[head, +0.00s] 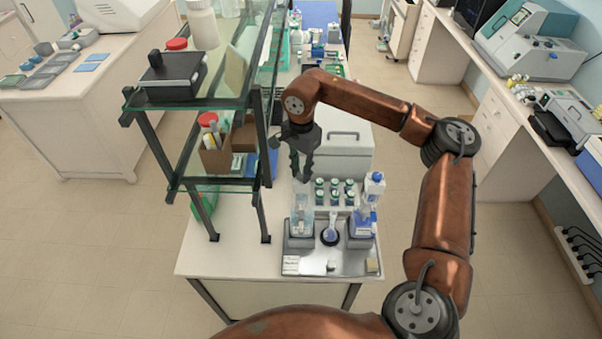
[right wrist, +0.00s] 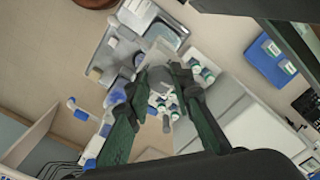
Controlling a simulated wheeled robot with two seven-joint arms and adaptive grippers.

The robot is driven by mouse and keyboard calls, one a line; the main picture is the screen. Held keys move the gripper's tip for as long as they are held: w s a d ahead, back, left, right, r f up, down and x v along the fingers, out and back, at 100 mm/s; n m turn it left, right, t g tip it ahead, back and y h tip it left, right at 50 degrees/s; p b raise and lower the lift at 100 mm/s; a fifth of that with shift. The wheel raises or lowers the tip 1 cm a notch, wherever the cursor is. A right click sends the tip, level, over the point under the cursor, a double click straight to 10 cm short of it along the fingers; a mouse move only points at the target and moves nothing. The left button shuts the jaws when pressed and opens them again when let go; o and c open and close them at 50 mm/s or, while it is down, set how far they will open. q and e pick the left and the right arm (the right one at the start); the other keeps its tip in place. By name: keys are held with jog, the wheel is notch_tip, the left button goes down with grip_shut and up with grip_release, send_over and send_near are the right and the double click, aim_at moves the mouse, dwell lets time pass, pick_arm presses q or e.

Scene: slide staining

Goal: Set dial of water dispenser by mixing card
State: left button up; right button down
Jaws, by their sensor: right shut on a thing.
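My right gripper (head: 303,176) points down above the back of a metal tray (head: 336,263). Its fingers (right wrist: 160,70) are closed around a pale clear vessel (head: 304,189), mostly hidden by the fingers. Two grey-based stations stand on the tray: the left one (head: 300,227) holds a clear bluish container, and the right one (head: 361,230) carries a white bottle with a blue cap (head: 374,185). Which is the water dispenser I cannot tell, and no dial setting is readable. A small white card (head: 290,264), probably the mixing card, is at the tray's front left; its text is too small. My left gripper is out of view.
Several green-labelled jars (head: 335,192) stand behind, before a white box (head: 343,147). A glass shelf rack (head: 190,99) rises close to the left. A small beige block (head: 372,265) lies at the tray's front right.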

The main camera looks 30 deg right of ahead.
aim_at(301, 174)
jog(key=shift+r+m, duration=0.1)
jog(key=shift+m, duration=0.5)
jog(key=shift+w, duration=0.1)
jog(key=c, duration=1.7)
grip_release()
notch_tip(301, 174, up, 12)
jog(key=shift+f, duration=0.1)
